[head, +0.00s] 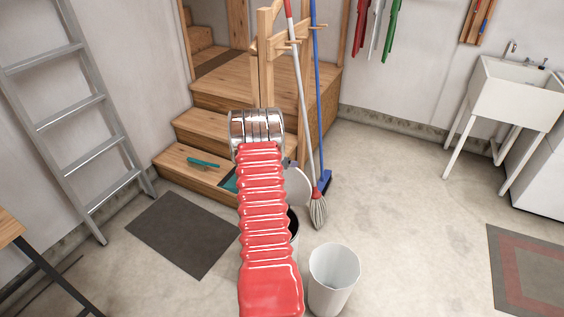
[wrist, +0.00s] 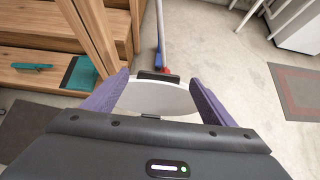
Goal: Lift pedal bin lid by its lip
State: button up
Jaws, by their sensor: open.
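The pedal bin (head: 294,228) is mostly hidden behind my red arm in the head view; a dark opening shows at its top. Its pale round lid (head: 299,188) stands raised and tilted above that opening. In the wrist view the lid (wrist: 158,98) is a white disc with a dark piece at its far edge and a small dark tab at its near edge. My gripper (wrist: 158,79) is open, with its purple fingers spread to either side of the lid. I cannot tell whether either finger touches it.
A white open bin (head: 347,262) stands right of my arm. A mop (head: 318,207) and a blue broom (head: 325,180) lean on the wooden stairs (head: 205,133) behind. A teal brush (head: 203,163) lies on the lowest step.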

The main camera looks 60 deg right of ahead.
jog(key=v, duration=1.3)
jog(key=shift+a+r, duration=0.2)
jog(key=shift+a, duration=0.1)
jog(key=shift+s, duration=0.1)
dwell(0.6)
